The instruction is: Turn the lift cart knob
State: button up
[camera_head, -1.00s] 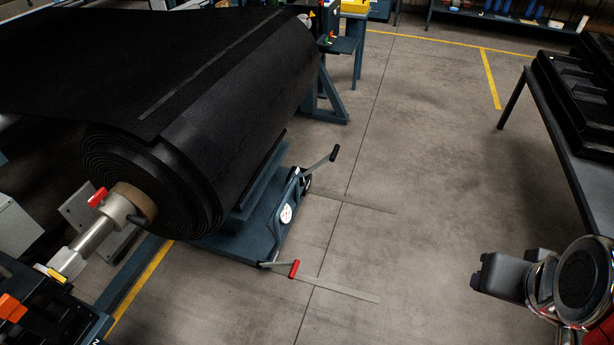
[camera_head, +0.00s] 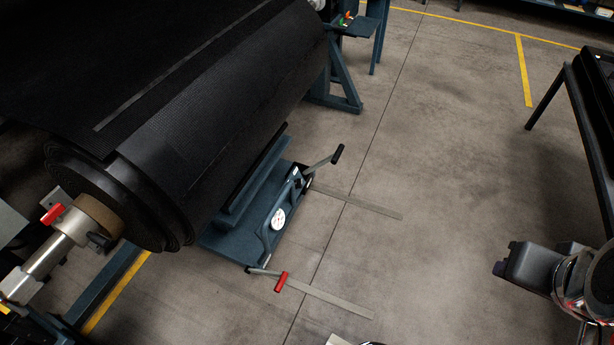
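The blue lift cart (camera_head: 235,240) stands on the floor under the big black belt roll (camera_head: 220,120). A round white dial or disc (camera_head: 278,219) is on its side frame. A crank with a black grip (camera_head: 337,153) sticks out at its far end. A lever with a red grip (camera_head: 281,281) sticks out low at its near end. I cannot tell which of these is the knob. Part of my arm shows at the lower right, well apart from the cart. My gripper's fingers are not in view.
Two flat metal strips, one far (camera_head: 360,203) and one near (camera_head: 330,299), lie on the floor right of the cart. A dark table (camera_head: 590,130) stands at the right. The floor between cart and table is clear. A small pale object is cut off at the bottom edge.

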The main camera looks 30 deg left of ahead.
aim_at(298, 183)
jog(key=u, duration=0.1)
jog(key=i, duration=0.7)
jog(key=u, duration=0.55)
jog(key=i, duration=0.65)
jog(key=u, duration=1)
jog(key=i, duration=0.7)
jog(key=u, duration=0.4)
